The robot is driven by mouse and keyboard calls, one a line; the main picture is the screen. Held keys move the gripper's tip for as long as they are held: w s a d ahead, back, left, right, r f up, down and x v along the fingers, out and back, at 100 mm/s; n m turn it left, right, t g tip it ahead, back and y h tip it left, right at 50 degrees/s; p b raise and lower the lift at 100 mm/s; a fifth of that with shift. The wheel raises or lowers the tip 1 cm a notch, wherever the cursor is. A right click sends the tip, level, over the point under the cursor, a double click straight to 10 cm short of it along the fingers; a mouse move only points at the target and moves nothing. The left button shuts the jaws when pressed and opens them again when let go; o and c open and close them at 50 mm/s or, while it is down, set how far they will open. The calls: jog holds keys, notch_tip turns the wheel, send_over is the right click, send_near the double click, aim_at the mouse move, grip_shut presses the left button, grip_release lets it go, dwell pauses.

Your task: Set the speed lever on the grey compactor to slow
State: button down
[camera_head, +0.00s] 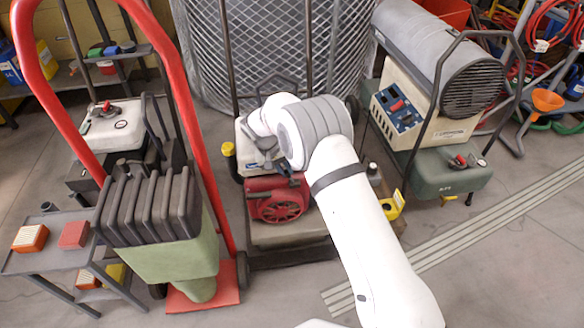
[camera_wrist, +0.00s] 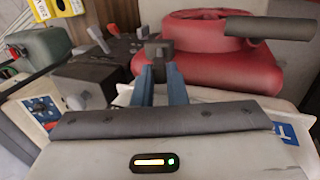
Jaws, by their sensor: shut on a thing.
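The compactor stands at the middle of the head view, with a red engine (camera_head: 278,200) above a grey base plate (camera_head: 285,232). My arm covers part of it. In the wrist view the red engine (camera_wrist: 215,70) fills the upper right, with a dark control block (camera_wrist: 95,75) bearing several small levers to its left. My gripper (camera_wrist: 160,72) has its two blue-grey fingers shut on a dark grey lever knob (camera_wrist: 158,47) beside the engine. The lever's markings are not readable, so its setting cannot be told.
A red hand truck (camera_head: 205,297) with a green and black load stands close on the left. A heater (camera_head: 440,60) on a green tank (camera_head: 440,170) stands to the right. A wire mesh cage (camera_head: 270,50) is behind. Floor is clear at lower right.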

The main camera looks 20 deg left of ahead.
jog(key=shift+f, duration=0.2)
dwell(0.4)
jog(key=c, duration=1.4)
grip_release()
jog(key=shift+a, duration=0.1)
jog(key=shift+c, duration=0.2)
jog(key=p+v, duration=0.2)
jog(key=v, duration=0.5)
jog(key=shift+s+a+r, duration=0.15)
jog(key=shift+a+r, duration=0.1)
jog(key=shift+r, duration=0.05)
